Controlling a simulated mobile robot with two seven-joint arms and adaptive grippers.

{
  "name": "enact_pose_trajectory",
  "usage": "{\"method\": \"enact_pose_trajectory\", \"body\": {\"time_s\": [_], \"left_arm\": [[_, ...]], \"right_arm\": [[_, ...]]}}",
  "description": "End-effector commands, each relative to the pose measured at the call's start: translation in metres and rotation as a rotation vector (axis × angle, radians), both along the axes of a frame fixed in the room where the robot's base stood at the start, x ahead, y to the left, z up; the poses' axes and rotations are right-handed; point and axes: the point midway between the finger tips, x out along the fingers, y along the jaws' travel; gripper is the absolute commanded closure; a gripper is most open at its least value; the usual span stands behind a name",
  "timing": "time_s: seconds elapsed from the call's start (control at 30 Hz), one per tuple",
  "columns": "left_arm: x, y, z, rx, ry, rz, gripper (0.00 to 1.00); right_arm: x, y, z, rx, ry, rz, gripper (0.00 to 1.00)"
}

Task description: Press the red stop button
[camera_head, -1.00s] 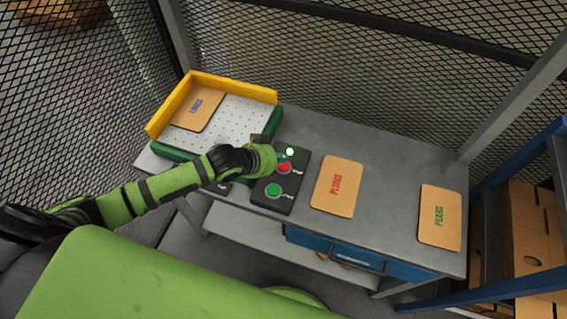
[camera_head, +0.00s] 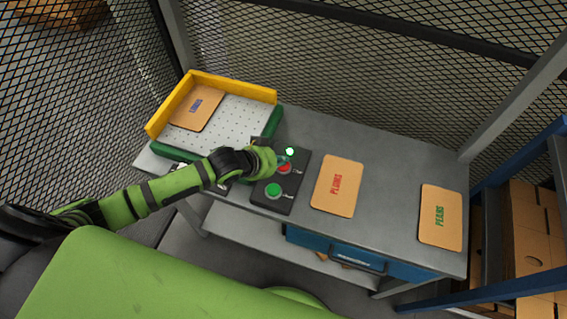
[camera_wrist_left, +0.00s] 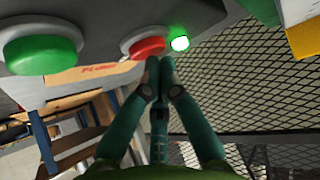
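The red stop button (camera_head: 284,168) sits on a black control panel (camera_head: 296,188), above a green button (camera_head: 273,190) and below a lit green lamp (camera_head: 290,152). My left gripper (camera_head: 279,160) is at the panel, beside the red button and partly covering it in the head view. In the left wrist view the fingertips (camera_wrist_left: 160,62) are together with nothing between them, close to the red button (camera_wrist_left: 147,46); whether they touch it I cannot tell. The green button (camera_wrist_left: 42,52) and lit lamp (camera_wrist_left: 180,43) also show there. My right gripper is not in view.
A perforated tray (camera_head: 262,97) with yellow and green walls holds a tan board (camera_head: 198,108). Two more tan boards, marked PLUMS (camera_head: 337,186) and PEARS (camera_head: 440,216), lie on the grey table (camera_head: 391,180). Mesh fencing stands behind; a blue rack (camera_head: 490,297) stands at right.

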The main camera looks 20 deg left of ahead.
Motion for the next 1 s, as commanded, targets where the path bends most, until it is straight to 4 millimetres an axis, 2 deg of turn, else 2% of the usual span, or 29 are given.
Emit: {"method": "enact_pose_trajectory", "body": {"time_s": [0.7, 1.0], "left_arm": [[-0.001, 0.0, -0.006, 0.0, 0.002, 0.0, 1.0], [-0.001, 0.0, 0.007, 0.0, 0.002, 0.0, 1.0]], "right_arm": [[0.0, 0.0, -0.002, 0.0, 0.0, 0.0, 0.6], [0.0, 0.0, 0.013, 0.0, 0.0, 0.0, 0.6]]}}
